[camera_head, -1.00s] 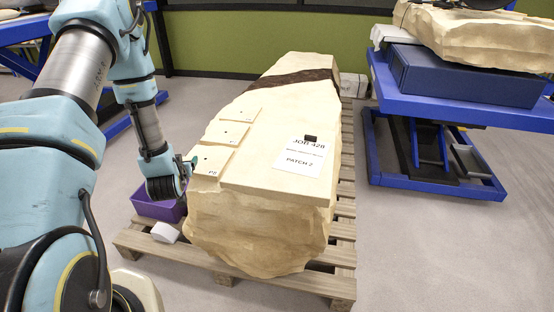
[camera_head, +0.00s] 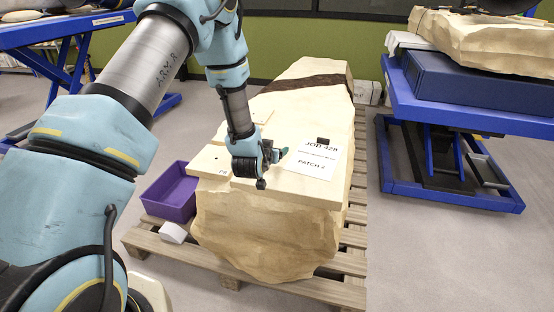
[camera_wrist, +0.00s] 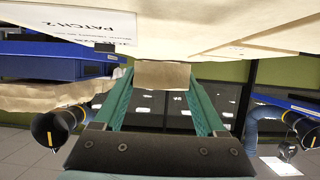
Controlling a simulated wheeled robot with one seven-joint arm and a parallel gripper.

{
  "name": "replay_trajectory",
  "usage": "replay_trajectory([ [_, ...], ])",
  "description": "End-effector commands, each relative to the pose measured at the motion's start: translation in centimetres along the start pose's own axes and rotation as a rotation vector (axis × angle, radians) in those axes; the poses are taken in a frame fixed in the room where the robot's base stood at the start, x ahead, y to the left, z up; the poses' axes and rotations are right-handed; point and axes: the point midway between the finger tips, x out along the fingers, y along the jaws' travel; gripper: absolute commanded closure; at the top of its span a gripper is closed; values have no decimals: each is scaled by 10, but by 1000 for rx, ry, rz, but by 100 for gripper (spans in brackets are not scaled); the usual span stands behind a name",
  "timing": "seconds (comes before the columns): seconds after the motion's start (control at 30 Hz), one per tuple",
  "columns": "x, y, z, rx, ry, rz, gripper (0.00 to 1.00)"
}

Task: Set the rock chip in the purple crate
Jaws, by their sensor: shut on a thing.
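My gripper (camera_head: 279,154) is over the near part of the big cream stone block (camera_head: 262,225), just left of the white job label (camera_head: 316,160). In the wrist view my gripper (camera_wrist: 163,82) is shut on a small tan block, the rock chip (camera_wrist: 163,75), held between its two green fingers. The chip cannot be made out in the head view. The purple crate (camera_head: 166,205) stands on the pallet left of the stone block, and its visible inside looks empty. My gripper is to the right of the crate and higher than it.
A wooden pallet (camera_head: 318,290) carries the stone block. A white piece (camera_head: 173,232) lies in front of the crate. A small black object (camera_head: 322,141) sits at the label's top edge. A blue lift table (camera_head: 460,115) stands at the right.

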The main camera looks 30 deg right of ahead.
Motion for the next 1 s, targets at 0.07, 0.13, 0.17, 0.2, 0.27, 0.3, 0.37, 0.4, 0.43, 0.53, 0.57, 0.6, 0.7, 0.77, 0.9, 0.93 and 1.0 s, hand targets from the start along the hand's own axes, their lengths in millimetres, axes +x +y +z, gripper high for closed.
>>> replay_trajectory([
  [0.07, 3, 0, 6, 0, 0, -1, 90],
  [0.13, 6, 0, 14, 0, -1, -1, 90],
  [0.17, 7, 0, 19, 0, -2, -1, 90],
  [0.2, 10, 0, 24, 0, -2, -1, 90],
  [0.27, 13, 0, 31, -1, -1, -1, 90],
  [0.3, 15, 0, 35, -1, -1, -1, 90],
  [0.37, 16, 0, 39, 0, 1, -1, 90],
  [0.4, 17, 0, 40, 0, 2, -1, 90],
  [0.43, 17, 0, 40, 0, 2, -1, 90],
  [0.53, 18, 0, 40, 0, 2, -1, 90],
  [0.57, 18, 0, 40, 0, 2, -1, 90],
  [0.6, 18, 0, 40, 0, 2, -1, 90],
  [0.7, 18, 0, 42, 0, 2, -1, 90],
  [0.77, 19, 0, 45, 0, 2, -1, 90],
  [0.9, 18, 0, 44, 0, 1, -1, 13],
  [0.93, 18, 0, 44, 0, 1, -1, 10],
  [1.0, 18, 0, 44, 0, 1, -1, 2],
])
